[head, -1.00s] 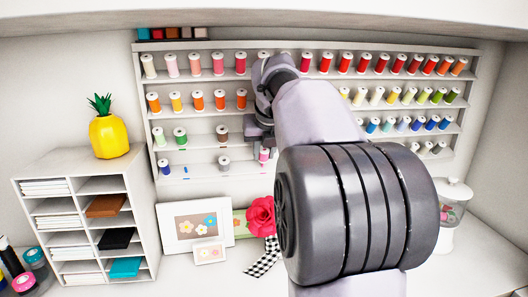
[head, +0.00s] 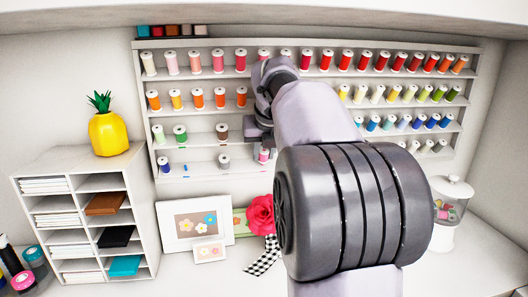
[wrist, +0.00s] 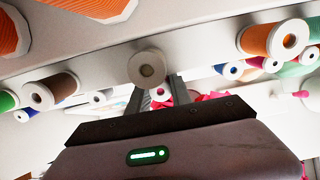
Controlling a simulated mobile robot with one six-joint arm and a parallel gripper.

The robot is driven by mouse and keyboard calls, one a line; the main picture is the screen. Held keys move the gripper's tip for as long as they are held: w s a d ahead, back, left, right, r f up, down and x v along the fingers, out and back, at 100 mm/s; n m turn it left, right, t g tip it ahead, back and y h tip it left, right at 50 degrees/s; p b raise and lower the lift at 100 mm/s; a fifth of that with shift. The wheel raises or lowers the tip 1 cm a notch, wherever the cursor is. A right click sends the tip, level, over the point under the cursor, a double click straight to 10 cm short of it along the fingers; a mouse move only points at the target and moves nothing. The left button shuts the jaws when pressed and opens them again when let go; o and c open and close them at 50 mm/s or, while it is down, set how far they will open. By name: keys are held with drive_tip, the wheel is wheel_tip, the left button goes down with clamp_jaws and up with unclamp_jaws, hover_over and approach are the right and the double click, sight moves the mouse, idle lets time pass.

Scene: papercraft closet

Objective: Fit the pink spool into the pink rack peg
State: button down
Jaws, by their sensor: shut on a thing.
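My gripper (head: 263,143) is in front of the thread rack, at the lower rows, right of the grey and brown spools. It is shut on the pink spool (head: 263,155), which has white ends and is held upright below the gripper at the bottom row. In the wrist view the pink spool (wrist: 163,93) shows small between the fingers, mostly its white top end. A pale spool end (wrist: 148,68) partly covers the fingertips there. I cannot make out the pink rack peg, or whether the spool touches it.
The white rack (head: 200,149) holds several rows of spools; brown (wrist: 55,88) and orange (wrist: 262,40) ones stand close on either side of the gripper. A grey spool (head: 223,162) is left on the bottom row. A pink rose (head: 260,213) and framed pictures (head: 195,222) stand below.

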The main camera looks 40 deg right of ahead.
drive_tip(key=shift+w+f, duration=0.15)
drive_tip(key=shift+f, duration=0.15)
drive_tip(key=shift+s+r, duration=0.25)
drive_tip(key=shift+r, duration=0.2)
drive_tip(key=shift+w+f, duration=0.25)
drive_tip(key=shift+f, duration=0.2)
idle(1.3)
drive_tip(key=c, duration=1.1)
unclamp_jaws()
drive_tip(key=p+v, duration=0.2)
drive_tip(key=v, duration=0.5)
drive_tip(key=shift+s+r, duration=0.2)
drive_tip(key=shift+r, duration=0.05)
